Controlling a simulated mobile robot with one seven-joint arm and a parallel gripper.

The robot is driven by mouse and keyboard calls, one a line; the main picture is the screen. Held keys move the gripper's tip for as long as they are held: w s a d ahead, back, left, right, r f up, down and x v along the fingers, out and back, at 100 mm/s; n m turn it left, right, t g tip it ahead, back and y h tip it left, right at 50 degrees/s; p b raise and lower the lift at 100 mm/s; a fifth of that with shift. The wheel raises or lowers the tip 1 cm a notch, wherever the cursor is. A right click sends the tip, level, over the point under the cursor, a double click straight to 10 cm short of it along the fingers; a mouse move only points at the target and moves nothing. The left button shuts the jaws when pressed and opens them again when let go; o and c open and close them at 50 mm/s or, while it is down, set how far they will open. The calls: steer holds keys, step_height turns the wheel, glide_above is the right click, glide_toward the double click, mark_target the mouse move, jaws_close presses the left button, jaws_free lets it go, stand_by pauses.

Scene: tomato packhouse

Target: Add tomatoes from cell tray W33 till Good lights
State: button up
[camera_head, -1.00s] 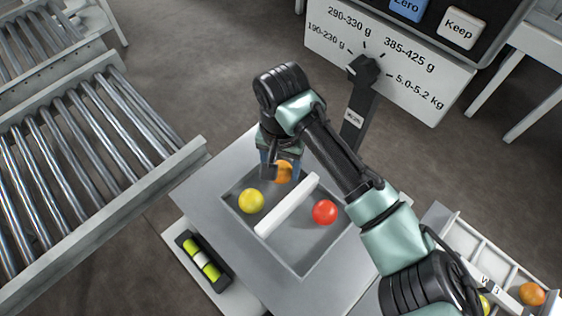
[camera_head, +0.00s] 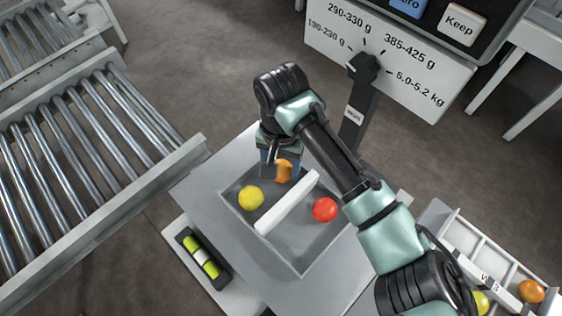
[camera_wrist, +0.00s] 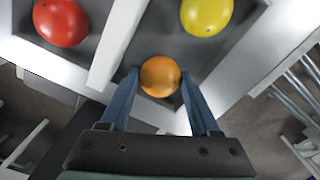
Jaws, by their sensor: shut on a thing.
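My gripper (camera_wrist: 160,95) is shut on an orange tomato (camera_wrist: 160,76). In the head view the orange tomato (camera_head: 284,170) is over the far corner of the recessed weighing pan (camera_head: 292,262), partly hidden by my fingers. A yellow tomato (camera_head: 250,197) lies in the pan left of a white divider bar (camera_head: 288,202). A red tomato (camera_head: 324,209) lies right of the bar. Cell tray W33 (camera_head: 453,222), its label partly hidden, is at the lower right with an orange tomato (camera_head: 531,291) and a partly hidden yellow one (camera_head: 481,303). The Good lights are not visible.
A panel with a dial (camera_head: 364,67) and weight ranges stands behind the scale, below a Keep button (camera_head: 458,26). A level with yellow-green vials (camera_head: 203,257) sits at the scale's left front. A roller conveyor (camera_head: 95,150) runs along the left.

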steer(key=shift+f, duration=0.2)
steer(key=o, duration=1)
steer(key=c, duration=0.3)
steer(key=shift+c, duration=0.2)
steer(key=shift+r, duration=0.1)
step_height(320, 180, up, 7)
steer(key=p, duration=0.8)
